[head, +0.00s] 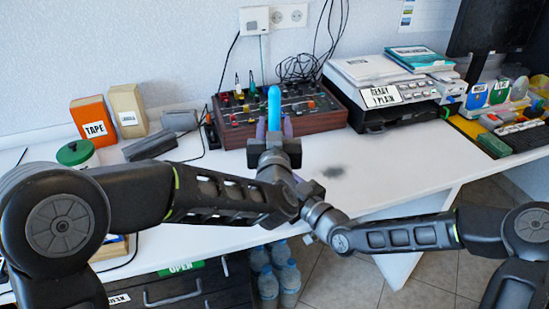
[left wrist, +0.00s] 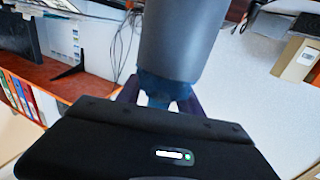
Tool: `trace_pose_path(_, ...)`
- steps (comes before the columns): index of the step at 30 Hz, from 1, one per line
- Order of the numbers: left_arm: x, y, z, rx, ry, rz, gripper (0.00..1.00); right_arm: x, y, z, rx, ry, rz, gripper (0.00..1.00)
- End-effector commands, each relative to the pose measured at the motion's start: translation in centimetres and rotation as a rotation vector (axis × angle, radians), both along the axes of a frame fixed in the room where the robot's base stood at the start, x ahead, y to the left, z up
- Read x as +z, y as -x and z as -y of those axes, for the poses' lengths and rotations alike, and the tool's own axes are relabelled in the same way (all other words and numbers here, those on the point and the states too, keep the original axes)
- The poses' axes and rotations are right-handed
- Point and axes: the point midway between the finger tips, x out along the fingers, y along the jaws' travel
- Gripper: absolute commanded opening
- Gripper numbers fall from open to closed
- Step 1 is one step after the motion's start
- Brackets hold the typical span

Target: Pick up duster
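The duster (head: 274,103) appears in the head view as a slim light-blue upright piece with a rounded top. It stands between the two purple fingers of my left gripper (head: 274,127). In the left wrist view a broad dark-grey cylinder (left wrist: 180,40) narrows to a dark-blue collar between the purple fingers of my left gripper (left wrist: 162,100), with a little light blue below. The fingers look shut on it. My right arm reaches in from the right and its end meets my left wrist in the picture. Its gripper cannot be made out.
The white desk (head: 390,180) has a dark smudge (head: 333,171). A control panel (head: 325,115) stands behind the gripper, and a printer (head: 385,115) to its right. The orange tape box (head: 93,122) and a green-lidded jar (head: 75,153) are at left. Bottles (head: 288,275) stand below.

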Motion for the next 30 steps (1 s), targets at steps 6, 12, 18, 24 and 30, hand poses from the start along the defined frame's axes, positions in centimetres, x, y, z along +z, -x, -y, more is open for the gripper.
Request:
trace_pose_path(6, 0.01, 0.0, 0.0, 0.0, 0.0, 0.0, 0.24, -0.01, 0.01, -0.01, 0.0, 0.0, 0.0, 0.1)
trace_pose_path(12, 0.0, 0.0, 0.0, 0.0, 0.0, 0.0, 0.08, -0.01, 0.01, -0.01, 0.0, 0.0, 0.0, 0.1)
trace_pose_path(18, 0.0, 0.0, -0.01, 0.0, 0.0, 0.0, 0.0, -0.01, 0.01, -0.01, 0.0, 0.0, 0.0, 0.1)
trace_pose_path(24, 0.0, 0.0, 0.0, 0.0, 0.0, 0.0, 0.0, -0.01, 0.01, -0.01, 0.0, 0.0, 0.0, 0.1)
trace_pose_path(30, 0.0, 0.0, 0.0, 0.0, 0.0, 0.0, 0.0, -0.01, 0.01, -0.02, 0.0, 0.0, 0.0, 0.1)
